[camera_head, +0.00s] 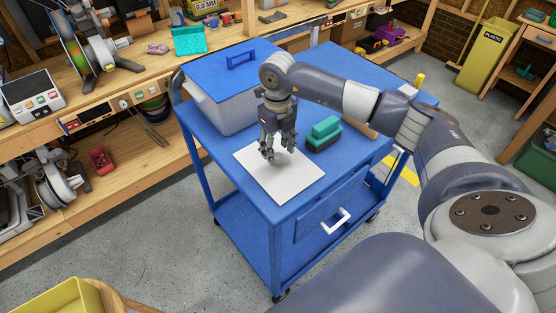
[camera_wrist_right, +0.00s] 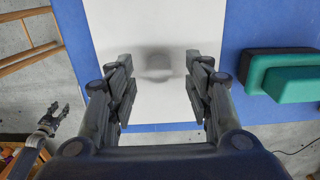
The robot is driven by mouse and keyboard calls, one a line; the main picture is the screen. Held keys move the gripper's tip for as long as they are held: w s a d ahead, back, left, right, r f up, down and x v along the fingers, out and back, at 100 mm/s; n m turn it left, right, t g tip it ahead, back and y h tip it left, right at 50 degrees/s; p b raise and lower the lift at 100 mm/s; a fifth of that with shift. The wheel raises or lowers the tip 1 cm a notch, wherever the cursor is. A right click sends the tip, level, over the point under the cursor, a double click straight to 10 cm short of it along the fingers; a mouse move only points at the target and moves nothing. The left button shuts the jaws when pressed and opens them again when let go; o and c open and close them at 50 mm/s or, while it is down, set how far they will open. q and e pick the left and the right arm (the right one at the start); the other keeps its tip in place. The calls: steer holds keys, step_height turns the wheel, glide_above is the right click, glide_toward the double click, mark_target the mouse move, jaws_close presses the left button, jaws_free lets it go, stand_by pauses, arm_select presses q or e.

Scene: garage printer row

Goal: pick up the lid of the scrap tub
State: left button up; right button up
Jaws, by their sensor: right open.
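The scrap tub (camera_head: 212,108) is a grey-white bin at the back left of the blue cart. Its blue lid (camera_head: 215,75) lies on top, with a raised blue handle (camera_head: 241,57). My right gripper (camera_head: 280,153) points down over the white sheet on the cart, in front of and to the right of the tub. In the right wrist view the right gripper's fingers (camera_wrist_right: 159,95) are wide apart with nothing between them. The lid is out of that view. My left gripper (camera_wrist_right: 55,115) shows small at the lower left there; its opening is unclear.
The white sheet (camera_head: 270,178) lies on the cart (camera_head: 225,158). A green and black block (camera_head: 324,133) stands just right of my right gripper. A wooden workbench (camera_head: 115,95) with tools runs behind the cart. A yellow bin (camera_head: 488,55) stands at the far right.

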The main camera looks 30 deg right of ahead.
mark_target(278, 156)
steer(key=shift+s+f+p, duration=0.1)
steer(key=shift+f+p, duration=0.35)
steer(key=shift+f, duration=1.25)
jaws_close()
steer(key=shift+r, duration=0.1)
